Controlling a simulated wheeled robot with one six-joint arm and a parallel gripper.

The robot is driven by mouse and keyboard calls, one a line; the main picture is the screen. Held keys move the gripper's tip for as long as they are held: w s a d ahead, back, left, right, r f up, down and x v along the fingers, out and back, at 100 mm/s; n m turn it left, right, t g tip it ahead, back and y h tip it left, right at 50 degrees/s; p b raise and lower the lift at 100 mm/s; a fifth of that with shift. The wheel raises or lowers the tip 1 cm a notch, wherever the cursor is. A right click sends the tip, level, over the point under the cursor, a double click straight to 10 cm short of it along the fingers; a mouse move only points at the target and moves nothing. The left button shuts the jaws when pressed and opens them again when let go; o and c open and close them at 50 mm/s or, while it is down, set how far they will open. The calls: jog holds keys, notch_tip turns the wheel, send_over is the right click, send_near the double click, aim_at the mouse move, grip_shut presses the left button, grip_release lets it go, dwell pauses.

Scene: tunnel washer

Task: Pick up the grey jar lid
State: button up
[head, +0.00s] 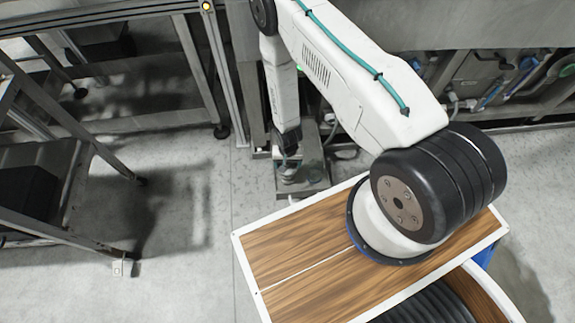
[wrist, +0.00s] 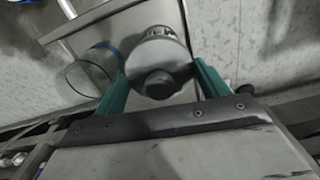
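The grey jar lid (wrist: 150,55), round with a darker knob facing the camera, shows in the wrist view between and just beyond the fingertips. My gripper (wrist: 160,68) has two teal fingers spread apart, one on each side of the lid. I cannot tell whether either fingertip touches it. A clear glass jar (wrist: 88,78) lies or stands just left of the lid, close to the left finger. In the head view my gripper (head: 289,165) points down over a small grey metal stand (head: 312,188); the lid cannot be made out there.
Metal frames (head: 50,190) stand at the left. Machinery with pipes and hoses (head: 490,85) runs along the back right. A wooden-topped surface with a white edge (head: 290,235) is in front. Concrete floor (head: 185,275) is clear at lower left.

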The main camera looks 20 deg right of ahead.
dwell(0.3)
jog(key=shift+r, duration=0.6)
jog(key=shift+s+r, duration=0.3)
jog(key=shift+r, duration=0.35)
jog(key=shift+s+r, duration=0.3)
jog(key=shift+r, duration=0.3)
jog(key=s+r, duration=0.1)
jog(key=s, duration=1.3)
notch_tip(320, 180, up, 3)
send_over(289, 165)
jog(key=w, duration=0.2)
jog(key=shift+s+r, duration=0.15)
jog(key=shift+r, duration=0.05)
jog(key=shift+s+f, duration=0.15)
jog(key=shift+s, duration=0.1)
jog(key=shift+f, duration=3.1)
jog(key=shift+f, duration=0.15)
